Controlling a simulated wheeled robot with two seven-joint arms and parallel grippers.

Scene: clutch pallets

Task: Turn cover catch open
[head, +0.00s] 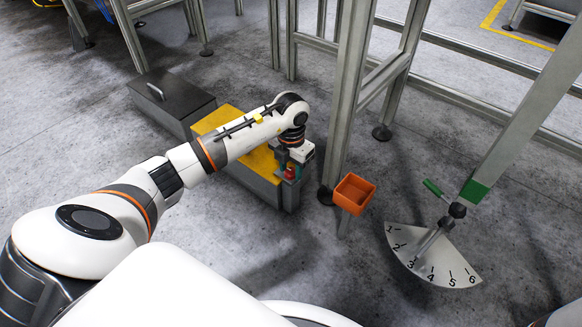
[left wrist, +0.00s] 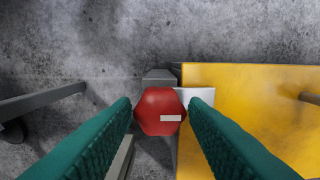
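The cover catch is a red six-sided knob (left wrist: 158,105) with a small white mark lying level on its lower right. It sits beside the edge of a yellow cover (left wrist: 245,110), with a pale plate next to it. My left gripper (left wrist: 160,112) has a green finger on each side of the knob, close against its left and right edges, and appears shut on it. In the head view the left gripper (head: 290,168) points down at the near right end of the yellow-topped grey box (head: 257,183), with the red knob (head: 289,174) low between its fingers. My right gripper is not in view.
A dark grey box with a handle (head: 170,97) stands behind the yellow-topped one. A metal frame post (head: 347,100) rises just right of the gripper. An orange bin (head: 354,192) and a numbered dial with a green-handled lever (head: 432,254) are further right.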

